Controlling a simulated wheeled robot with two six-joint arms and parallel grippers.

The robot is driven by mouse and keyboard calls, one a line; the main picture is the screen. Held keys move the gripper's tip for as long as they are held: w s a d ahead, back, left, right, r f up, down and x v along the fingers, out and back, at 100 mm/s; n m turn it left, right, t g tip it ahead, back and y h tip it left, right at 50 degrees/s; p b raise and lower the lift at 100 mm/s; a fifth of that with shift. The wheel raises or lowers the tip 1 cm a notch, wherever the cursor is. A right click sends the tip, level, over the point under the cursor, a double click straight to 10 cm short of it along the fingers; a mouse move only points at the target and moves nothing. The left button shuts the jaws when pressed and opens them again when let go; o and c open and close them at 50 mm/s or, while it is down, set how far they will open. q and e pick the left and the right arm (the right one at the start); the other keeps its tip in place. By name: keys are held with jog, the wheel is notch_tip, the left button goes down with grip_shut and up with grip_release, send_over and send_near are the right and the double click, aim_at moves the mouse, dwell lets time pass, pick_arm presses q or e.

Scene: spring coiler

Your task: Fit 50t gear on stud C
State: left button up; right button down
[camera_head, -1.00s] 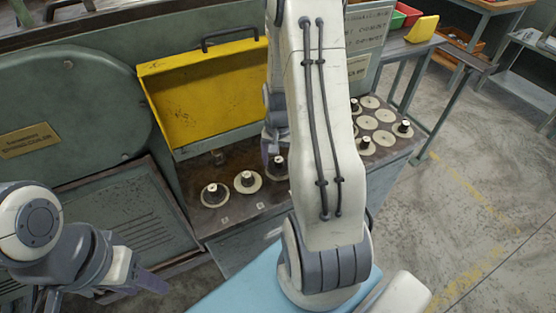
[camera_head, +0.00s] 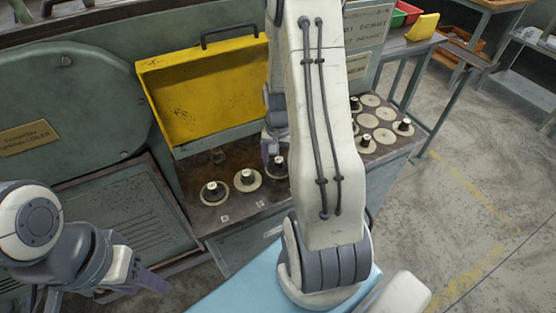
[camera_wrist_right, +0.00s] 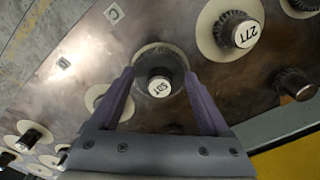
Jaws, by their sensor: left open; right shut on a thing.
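A dark toothed gear (camera_wrist_right: 160,71) with a pale cap, whose upside-down label seems to read 50T, is between the purple fingers of my right gripper (camera_wrist_right: 160,80) in the right wrist view. The fingers are shut on its sides. It stands upright over a round pale disc at the deck; whether it touches is not clear. A plate marked C (camera_wrist_right: 114,14) lies on the brown metal deck, away from the gripper. Stud C itself cannot be made out. In the head view my right arm hides part of the deck. My left gripper (camera_head: 152,281) is open and empty at lower left, away from the deck.
A gear marked 27T (camera_wrist_right: 236,30) stands on a disc beside the held gear. Another dark gear-like part (camera_wrist_right: 294,84) is close by. More gears on discs (camera_head: 403,126) stand at the deck's right end. A yellow open cover (camera_head: 205,95) rises behind the deck.

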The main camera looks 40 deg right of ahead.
jog(key=shift+f, duration=0.15)
grip_release()
notch_tip(320, 180, up, 10)
notch_tip(320, 180, up, 14)
jog(key=p, duration=1.2)
jog(key=shift+f, duration=0.25)
dwell(0.4)
